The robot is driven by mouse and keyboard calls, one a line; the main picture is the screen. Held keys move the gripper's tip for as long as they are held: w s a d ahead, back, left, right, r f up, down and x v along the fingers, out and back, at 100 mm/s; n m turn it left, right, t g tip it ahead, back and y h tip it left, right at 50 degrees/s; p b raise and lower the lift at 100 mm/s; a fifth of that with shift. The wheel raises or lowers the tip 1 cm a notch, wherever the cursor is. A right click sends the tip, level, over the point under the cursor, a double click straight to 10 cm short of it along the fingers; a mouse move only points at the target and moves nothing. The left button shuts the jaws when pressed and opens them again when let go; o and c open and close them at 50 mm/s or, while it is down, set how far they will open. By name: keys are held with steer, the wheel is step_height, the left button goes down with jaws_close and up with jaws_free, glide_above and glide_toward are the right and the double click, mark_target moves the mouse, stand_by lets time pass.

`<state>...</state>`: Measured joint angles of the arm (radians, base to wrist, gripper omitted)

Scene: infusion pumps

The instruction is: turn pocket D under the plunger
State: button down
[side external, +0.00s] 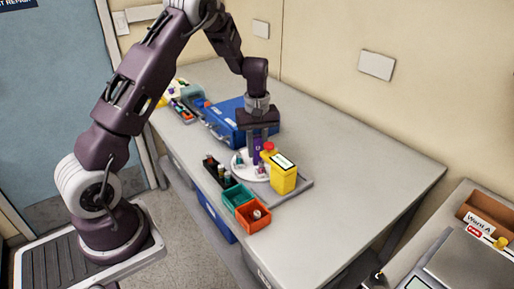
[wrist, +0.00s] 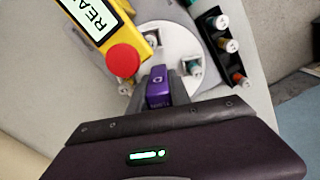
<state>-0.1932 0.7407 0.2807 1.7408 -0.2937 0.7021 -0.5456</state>
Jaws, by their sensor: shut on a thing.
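My gripper (wrist: 160,92) is shut on a purple block (wrist: 158,86) with pale marks on its top. In the side view my gripper (side external: 257,143) points down over a round white disc (side external: 240,166), whose rim also shows in the wrist view (wrist: 180,45). Small vials stand in holders on the disc. I cannot read which pocket is D. A yellow device (side external: 285,178) stands beside the disc with a lit screen; a red round knob (wrist: 123,60) sits on its arm by the disc. The spot under this arm is partly hidden.
A black rack (side external: 213,170) with several vials stands to the left of the disc. A green bin (side external: 238,194) and an orange bin (side external: 252,223) are at the front edge. A blue case (side external: 229,119) lies behind. The table's right side is clear.

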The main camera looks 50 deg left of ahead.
mark_target(257, 136)
steer(key=shift+w+r+n, duration=0.1)
steer(key=shift+n, duration=2.2)
steer(key=c, duration=1.5)
jaws_free()
step_height(257, 136, up, 7)
steer(key=shift+r, duration=0.1)
